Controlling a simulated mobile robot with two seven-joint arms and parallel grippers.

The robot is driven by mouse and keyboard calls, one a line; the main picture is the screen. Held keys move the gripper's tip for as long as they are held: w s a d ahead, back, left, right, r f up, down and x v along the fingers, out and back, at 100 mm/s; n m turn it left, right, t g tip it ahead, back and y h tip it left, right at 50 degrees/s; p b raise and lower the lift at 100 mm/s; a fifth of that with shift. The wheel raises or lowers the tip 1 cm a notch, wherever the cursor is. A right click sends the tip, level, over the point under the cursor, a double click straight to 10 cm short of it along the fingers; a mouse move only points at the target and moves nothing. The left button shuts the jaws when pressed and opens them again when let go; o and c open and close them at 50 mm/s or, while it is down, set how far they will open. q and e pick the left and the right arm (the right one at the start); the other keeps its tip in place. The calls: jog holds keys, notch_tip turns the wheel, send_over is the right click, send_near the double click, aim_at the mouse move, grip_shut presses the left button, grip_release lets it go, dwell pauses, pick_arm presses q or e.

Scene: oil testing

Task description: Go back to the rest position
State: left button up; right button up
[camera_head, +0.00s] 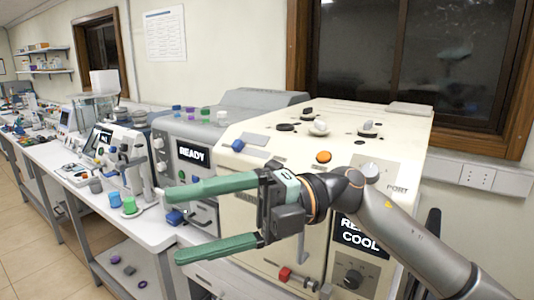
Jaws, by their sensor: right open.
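My right gripper (177,226) shows in the head view with its two green fingers spread wide. It is open, and nothing is between the fingers. Its arm comes in from the lower right. The gripper hangs in front of the cream-coloured machine (262,152) and covers part of its front panel. The machine has a dark display, partly hidden by my arm, with "COOL" readable on its lower line. My left gripper is not in view.
A grey machine (226,133) with a "READY" display stands left of the cream one. A green-topped container (129,205) and a blue one (115,199) stand near the white bench (150,232) edge. Small items lie on the lower shelf. Open floor (40,262) is at left.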

jog(key=w+d+f+m+t+y, duration=0.3)
jog(key=w+f+m+t, duration=0.2)
jog(key=m+t, duration=0.45)
jog(key=w+d+f+m+t+y, duration=0.35)
jog(key=w+f+m+t, duration=0.2)
jog(key=m+t, duration=0.35)
jog(key=w+d+f+m+t+h, duration=0.1)
jog(key=d+f+m+t+h, duration=0.25)
jog(key=f+m+h, duration=0.45)
jog(key=w+d+f+m+t+h, duration=0.1)
jog(key=d+f+m+t+h, duration=0.3)
jog(key=f+m, duration=0.4)
jog(key=s+d+f+m+g+h, duration=0.1)
jog(key=s+d+f+g+h, duration=0.2)
jog(key=s+f, duration=0.4)
jog(key=s+d+f+m+g+h, duration=0.2)
jog(key=s+f, duration=0.5)
jog(key=f, duration=0.5)
jog(key=s+d+f+m+g+h, duration=0.2)
jog(key=s+d+f+g+h, duration=0.1)
jog(key=s+f, duration=0.4)
notch_tip(320, 180, down, 3)
jog(key=d+g, duration=0.1)
jog(key=d, duration=0.1)
jog(key=shift+s+d+h, duration=0.25)
jog(key=shift+d+h, duration=0.05)
jog(key=shift+h, duration=0.05)
jog(key=shift+d, duration=0.1)
